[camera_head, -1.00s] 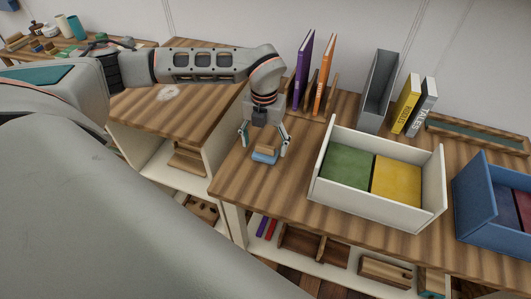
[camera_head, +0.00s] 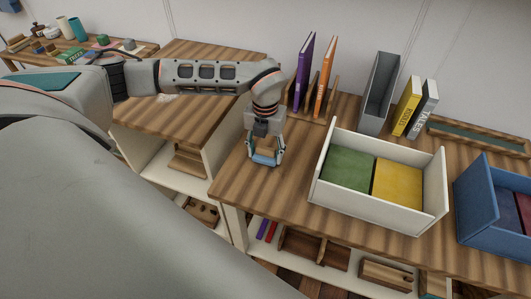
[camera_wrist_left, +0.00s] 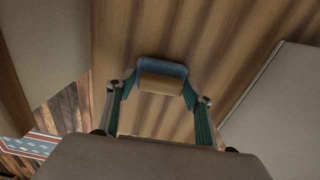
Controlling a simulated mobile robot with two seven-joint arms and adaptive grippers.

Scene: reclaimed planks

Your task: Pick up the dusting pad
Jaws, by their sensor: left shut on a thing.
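The dusting pad (camera_head: 264,158) is a small block with a wooden top and a blue base. It is on or just above the wooden tabletop, left of the white bin. My left gripper (camera_head: 265,155) points down over it, with a finger on each side, shut on it. In the left wrist view the pad (camera_wrist_left: 161,82) shows its blue edge and tan top between the teal-lined fingertips. I cannot tell whether its underside still touches the wood. My right gripper is not in view.
A white bin (camera_head: 327,180) with green and yellow contents stands close on the right. Purple (camera_head: 304,70) and orange (camera_head: 325,75) books stand behind the gripper. A grey holder (camera_head: 378,90) and a blue bin (camera_head: 470,200) are farther right. The tabletop's front left is clear.

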